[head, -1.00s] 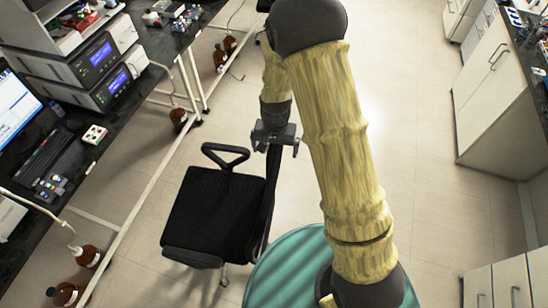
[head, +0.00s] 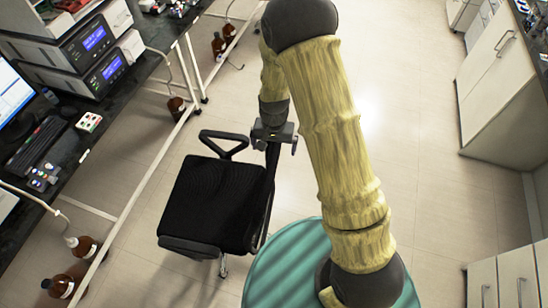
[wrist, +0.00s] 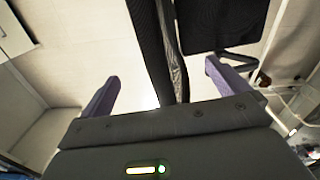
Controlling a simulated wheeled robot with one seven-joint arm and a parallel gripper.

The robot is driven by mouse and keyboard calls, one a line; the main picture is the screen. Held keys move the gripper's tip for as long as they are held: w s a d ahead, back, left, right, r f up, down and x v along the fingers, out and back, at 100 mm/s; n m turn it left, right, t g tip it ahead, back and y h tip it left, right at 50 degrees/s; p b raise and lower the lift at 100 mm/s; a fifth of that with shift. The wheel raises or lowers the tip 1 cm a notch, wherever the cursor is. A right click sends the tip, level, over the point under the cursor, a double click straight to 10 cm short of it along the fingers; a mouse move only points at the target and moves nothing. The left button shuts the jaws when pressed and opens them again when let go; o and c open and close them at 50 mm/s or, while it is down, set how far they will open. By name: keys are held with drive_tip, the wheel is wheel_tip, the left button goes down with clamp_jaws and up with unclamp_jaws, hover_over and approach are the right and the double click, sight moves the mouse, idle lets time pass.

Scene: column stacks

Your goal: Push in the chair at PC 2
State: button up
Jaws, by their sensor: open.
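The black office chair (head: 212,203) stands on the floor in front of the bench on the left, its seat out in the aisle. One armrest loop (head: 224,145) shows at its far side, and its backrest (head: 268,190) is on the right side, seen nearly edge-on. My gripper (head: 274,147) is open at the far upper end of the backrest. In the wrist view the backrest (wrist: 168,60) runs between the two spread fingers of my gripper (wrist: 160,90), and the seat (wrist: 215,25) is behind it. I cannot tell whether a finger touches the backrest.
The black bench (head: 75,150) on the left holds a monitor (head: 12,95), a keyboard (head: 38,140) and stacked instruments (head: 95,55). Brown bottles (head: 85,247) stand on the floor beneath it. White cabinets (head: 505,90) line the right. The floor between is clear.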

sight(274, 151)
wheel_tip(274, 151, down, 6)
drive_tip(key=b, duration=0.3)
drive_tip(key=shift+r, duration=0.15)
drive_tip(key=shift+r, duration=0.1)
drive_tip(key=c, duration=1.7)
clamp_jaws()
drive_tip(key=shift+w+a, duration=0.3)
drive_tip(key=shift+a, duration=0.2)
drive_tip(key=shift+w+a, duration=0.25)
drive_tip(key=shift+a, duration=0.2)
drive_tip(key=shift+w+a+p, duration=0.2)
drive_tip(key=shift+a, duration=0.85)
drive_tip(key=shift+w+a+p, duration=0.2)
drive_tip(key=shift+a, duration=0.8)
